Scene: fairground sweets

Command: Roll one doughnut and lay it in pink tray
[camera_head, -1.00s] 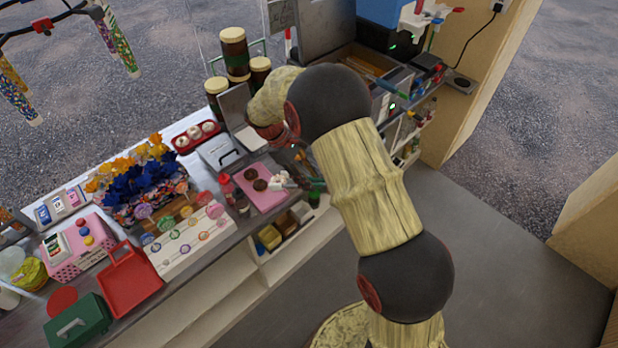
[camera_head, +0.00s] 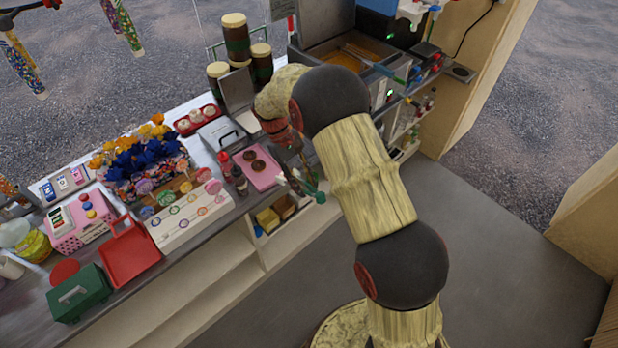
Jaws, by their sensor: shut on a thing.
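The pink tray (camera_head: 266,181) lies on the counter left of my arm, with two brown doughnuts (camera_head: 254,160) on it. My gripper (camera_head: 297,172) is beside the tray's right end, partly hidden by my wrist. It is shut on a thin thing with a green part (camera_head: 318,196) and a pale end near the tray, perhaps a tool. It is too small to tell whether a doughnut is held with it.
Dark bottles with red and pale tops (camera_head: 232,172) stand at the tray's left. A metal box (camera_head: 222,134) and a red tray (camera_head: 183,127) with pale round things lie behind. A fryer (camera_head: 350,50) is at the back. Open shelves (camera_head: 280,213) are below; the floor at right is clear.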

